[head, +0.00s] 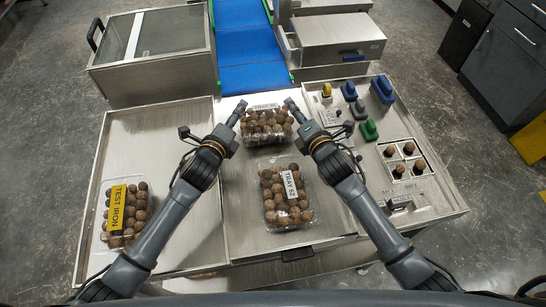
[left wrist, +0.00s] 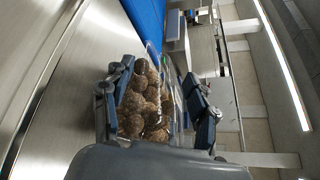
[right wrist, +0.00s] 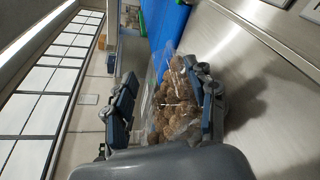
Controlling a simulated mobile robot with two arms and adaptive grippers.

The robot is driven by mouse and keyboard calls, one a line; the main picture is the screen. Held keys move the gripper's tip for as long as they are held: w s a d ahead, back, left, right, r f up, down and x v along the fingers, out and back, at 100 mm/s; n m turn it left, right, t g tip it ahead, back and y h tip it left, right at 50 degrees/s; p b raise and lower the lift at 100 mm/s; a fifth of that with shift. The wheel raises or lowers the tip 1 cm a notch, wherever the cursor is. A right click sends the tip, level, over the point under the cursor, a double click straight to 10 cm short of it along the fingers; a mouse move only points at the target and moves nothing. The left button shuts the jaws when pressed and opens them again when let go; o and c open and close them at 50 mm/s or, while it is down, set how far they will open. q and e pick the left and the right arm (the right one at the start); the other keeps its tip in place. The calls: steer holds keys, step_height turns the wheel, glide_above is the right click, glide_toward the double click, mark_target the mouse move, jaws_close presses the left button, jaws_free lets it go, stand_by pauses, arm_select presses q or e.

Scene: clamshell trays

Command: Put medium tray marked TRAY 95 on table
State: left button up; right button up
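A clear clamshell tray of brown balls (head: 266,127) sits at the back of the middle table section, near the blue belt. A white label shows along its far edge; I cannot read its number for sure. My left gripper (head: 241,112) is at its left end and my right gripper (head: 293,110) at its right end. In the left wrist view the tray (left wrist: 146,98) shows between widely spread fingers (left wrist: 160,98). The right wrist view likewise shows the tray (right wrist: 176,105) between spread fingers (right wrist: 165,98). Both grippers look open; contact with the tray is unclear.
A tray with a white label, seemingly TRAY 52 (head: 285,195), lies nearer me. A tray labelled TEST IRON (head: 125,215) lies at left. Weights and small blocks (head: 368,130) occupy the right section. The blue belt (head: 245,50) runs up behind. The left section is mostly clear.

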arm_select(q)
steer(key=shift+a, duration=0.1)
arm_select(e)
steer(key=shift+d, duration=0.1)
arm_select(q)
steer(key=shift+s+a, duration=0.2)
steer(key=shift+s, duration=0.25)
arm_select(e)
steer(key=shift+w, duration=0.1)
steer(key=shift+d, duration=0.1)
arm_select(q)
steer(key=v, duration=1.1)
arm_select(e)
steer(key=v, duration=1.2)
arm_select(q)
steer(key=shift+r, duration=0.15)
